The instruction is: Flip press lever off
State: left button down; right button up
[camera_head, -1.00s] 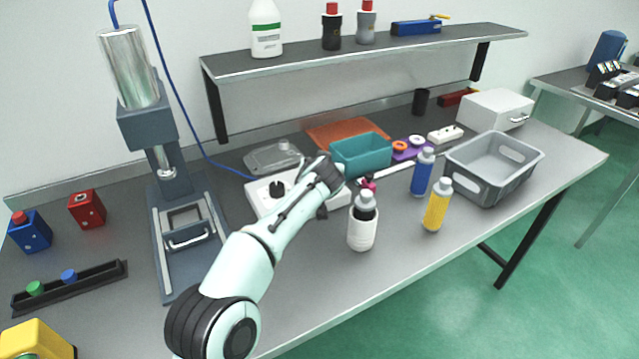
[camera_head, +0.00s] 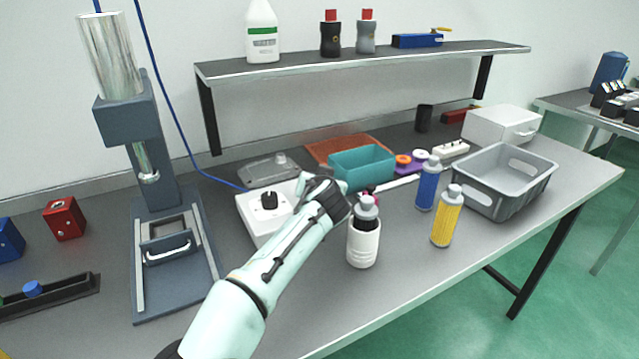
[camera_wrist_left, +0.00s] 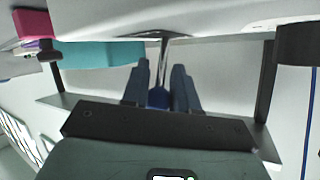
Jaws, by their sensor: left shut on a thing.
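The white control box (camera_head: 262,222) with a black knob (camera_head: 270,199) sits mid-table, right of the press (camera_head: 150,150). My left arm reaches over its right part and hides that side and my fingers in the head view. In the left wrist view my left gripper (camera_wrist_left: 161,70) is shut on the lever, whose metal stem (camera_wrist_left: 164,48) rises between the fingertips toward the box's pale face (camera_wrist_left: 150,18). A blue part (camera_wrist_left: 158,97) shows between the fingers. The lever itself is hidden in the head view. My right gripper is not in view.
A white bottle (camera_head: 363,243) stands close to my left wrist, with blue (camera_head: 428,187) and yellow (camera_head: 445,220) bottles further right. A teal bin (camera_head: 362,170) is behind the wrist. A blue hose (camera_head: 178,125) hangs behind the box. The front table edge is clear.

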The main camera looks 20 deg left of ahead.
pick_arm(q)
jog(key=shift+f, duration=0.1)
jog(key=c, duration=1)
grip_release()
jog(key=shift+s, duration=0.1)
jog(key=shift+s+d+r, duration=0.25)
jog(key=shift+s+r, duration=0.05)
jog(key=b+v, duration=0.1)
jog(key=v, duration=1.1)
jog(key=shift+s, duration=0.25)
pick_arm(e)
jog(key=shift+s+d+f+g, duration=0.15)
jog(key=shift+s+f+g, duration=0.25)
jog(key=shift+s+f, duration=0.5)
